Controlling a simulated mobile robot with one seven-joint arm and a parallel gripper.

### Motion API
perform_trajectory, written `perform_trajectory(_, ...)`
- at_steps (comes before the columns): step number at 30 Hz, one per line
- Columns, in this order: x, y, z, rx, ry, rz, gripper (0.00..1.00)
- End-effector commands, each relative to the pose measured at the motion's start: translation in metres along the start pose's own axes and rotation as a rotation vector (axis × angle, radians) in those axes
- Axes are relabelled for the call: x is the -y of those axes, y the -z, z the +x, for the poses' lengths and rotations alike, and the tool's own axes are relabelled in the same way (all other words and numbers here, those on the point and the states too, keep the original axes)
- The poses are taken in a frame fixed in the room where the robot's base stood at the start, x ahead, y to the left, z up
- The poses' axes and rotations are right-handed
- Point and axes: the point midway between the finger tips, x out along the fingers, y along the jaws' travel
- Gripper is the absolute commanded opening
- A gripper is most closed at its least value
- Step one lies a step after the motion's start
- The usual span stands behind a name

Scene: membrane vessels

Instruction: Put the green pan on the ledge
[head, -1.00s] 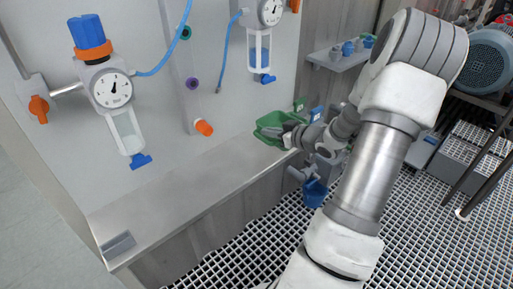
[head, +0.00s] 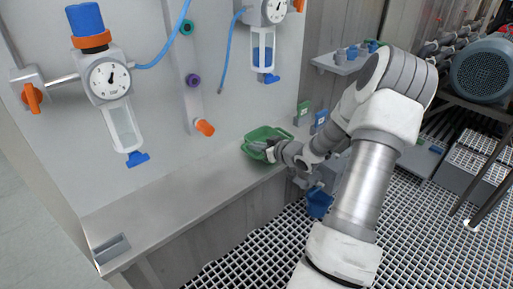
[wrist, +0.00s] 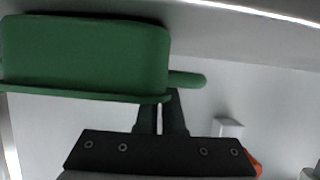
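The green pan (head: 265,137) is at the right end of the grey ledge (head: 170,190), against the panel side. I cannot tell whether it rests on the ledge or hangs just above it. In the wrist view the pan (wrist: 85,55) fills the upper left, with a short handle or lug pointing right. My gripper (head: 270,151) reaches it from the right in the head view. Its fingers (wrist: 165,108) are close together at the pan's rim in the wrist view, with the rim between them. The fingertips are partly hidden by the pan.
The ledge's left and middle are bare, apart from a small recessed grey fitting (head: 111,248) at its left end. Gauges, a blue hose and an orange knob (head: 204,128) project from the panel above. A blue container (head: 318,204) is below, right of the ledge.

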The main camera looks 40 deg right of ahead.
Motion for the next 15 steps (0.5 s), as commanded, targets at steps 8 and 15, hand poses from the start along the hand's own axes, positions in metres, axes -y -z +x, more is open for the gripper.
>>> perform_trajectory(8, 0.0000, -0.0026, 0.0008, 0.001, 0.000, 0.000, 0.26)
perform_trajectory(15, 0.0001, -0.0025, 0.0008, 0.001, 0.000, 0.000, 0.35)
